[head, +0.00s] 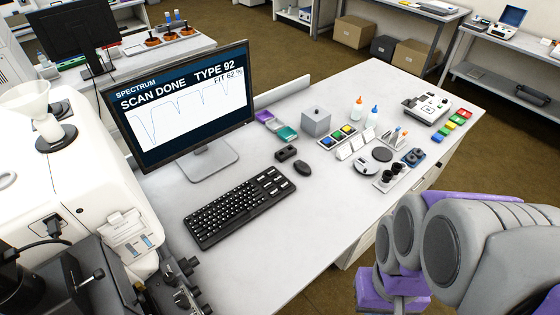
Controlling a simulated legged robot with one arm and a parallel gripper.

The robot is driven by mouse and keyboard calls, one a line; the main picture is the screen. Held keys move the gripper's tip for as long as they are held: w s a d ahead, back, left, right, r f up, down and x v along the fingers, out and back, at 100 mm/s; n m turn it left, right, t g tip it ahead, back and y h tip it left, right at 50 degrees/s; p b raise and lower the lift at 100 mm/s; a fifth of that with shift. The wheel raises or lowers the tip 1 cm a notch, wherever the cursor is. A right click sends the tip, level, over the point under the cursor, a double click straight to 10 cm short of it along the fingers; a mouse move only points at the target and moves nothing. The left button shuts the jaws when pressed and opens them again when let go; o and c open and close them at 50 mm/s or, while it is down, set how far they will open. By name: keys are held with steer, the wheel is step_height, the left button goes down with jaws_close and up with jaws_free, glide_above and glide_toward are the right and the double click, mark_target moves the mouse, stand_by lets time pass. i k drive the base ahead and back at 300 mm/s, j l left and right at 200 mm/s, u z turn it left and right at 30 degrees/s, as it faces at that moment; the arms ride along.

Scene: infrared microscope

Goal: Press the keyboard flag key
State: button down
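The black keyboard (238,205) lies on the white bench (300,225) in front of the monitor, slanting up to the right. Its left part has many small keys, and its right end has a block of larger keys with pale marks. The marks are too small to read, so I cannot tell which is the flag key. The monitor (185,105) reads "SPECTRUM, SCAN DONE, TYPE 92, FIT 62 %" above a curve. My grey and purple arm is folded at the lower right, beyond the bench's front edge and apart from the keyboard. No gripper fingers show.
A black mouse (302,168) and a small black block (286,153) lie just beyond the keyboard's right end. A grey cube (316,122) and bottles stand farther back. The white instrument (100,190) with black knobs borders the keyboard's left. The bench in front of the keyboard is clear.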

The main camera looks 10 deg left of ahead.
mark_target(278, 178)
steer(key=i+l+u, duration=0.25)
steer(key=u, duration=0.2)
steer(key=i+l+u, duration=0.2)
steer(key=u, duration=0.25)
steer(key=l, duration=0.1)
